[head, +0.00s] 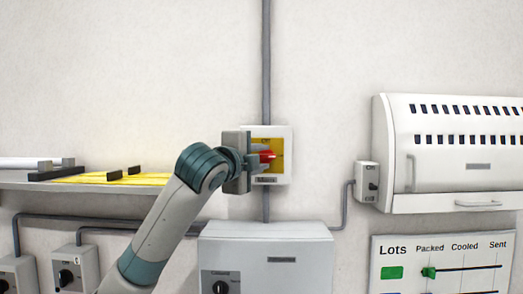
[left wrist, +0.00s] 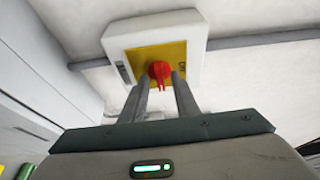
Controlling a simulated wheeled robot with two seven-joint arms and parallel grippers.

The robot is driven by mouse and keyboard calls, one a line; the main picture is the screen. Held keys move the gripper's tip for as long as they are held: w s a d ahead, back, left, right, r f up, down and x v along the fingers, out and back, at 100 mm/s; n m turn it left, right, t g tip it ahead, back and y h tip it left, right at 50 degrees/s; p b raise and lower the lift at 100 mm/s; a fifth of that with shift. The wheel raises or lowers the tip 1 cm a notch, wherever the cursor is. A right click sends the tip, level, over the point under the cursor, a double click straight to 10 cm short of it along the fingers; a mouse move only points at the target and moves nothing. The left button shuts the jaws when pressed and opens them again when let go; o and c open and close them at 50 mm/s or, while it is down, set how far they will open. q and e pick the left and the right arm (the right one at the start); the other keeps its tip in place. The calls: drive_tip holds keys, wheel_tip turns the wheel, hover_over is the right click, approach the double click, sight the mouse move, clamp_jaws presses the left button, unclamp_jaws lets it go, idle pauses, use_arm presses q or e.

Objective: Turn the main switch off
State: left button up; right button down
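The main switch is a pale box (head: 285,176) on the wall with a yellow plate (head: 275,144) and a red knob (head: 267,156). A label strip sits at its lower edge. In the left wrist view the red knob (left wrist: 160,72) shows on the yellow plate (left wrist: 142,55), its grip upright in the picture. My left gripper (head: 262,157) is in front of the switch. In the left wrist view its fingers (left wrist: 161,82) stand one on each side of the knob, with a gap around the grip. Whether a finger touches the knob's edge cannot be told. My right gripper is out of view.
A grey-white machine box (head: 265,250) stands below the switch. A shelf (head: 90,185) with yellow items is at left. A white vented cabinet (head: 450,150) and a small switch box (head: 367,182) are at right, above a Lots board (head: 440,262). Conduits run along the wall.

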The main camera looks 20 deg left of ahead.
use_arm(q)
drive_tip(key=shift+w, duration=0.35)
clamp_jaws()
drive_tip(key=shift+f, duration=0.1)
drive_tip(key=shift+f+n+b, duration=0.2)
drive_tip(key=shift+n+b, duration=0.3)
drive_tip(key=shift+b, duration=0.3)
drive_tip(key=n+t+y+b, duration=0.1)
drive_tip(key=n+y+b, duration=0.1)
drive_tip(key=n+b, duration=0.3)
drive_tip(key=n+t+y+b, duration=0.1)
drive_tip(key=n+y+b, duration=0.1)
drive_tip(key=n+b, duration=0.3)
drive_tip(key=d+f+n+t+y+b, duration=0.1)
drive_tip(key=n+t+y+b, duration=0.1)
drive_tip(key=n+b, duration=0.2)
drive_tip(key=shift+w+d+n+b, duration=0.15)
drive_tip(key=shift+n+b, duration=0.25)
drive_tip(key=shift+n, duration=1.5)
drive_tip(key=shift+n+y+b, duration=0.45)
drive_tip(key=shift+n+y, duration=0.55)
drive_tip(key=shift+n, duration=0.8)
drive_tip(key=shift+r, duration=0.1)
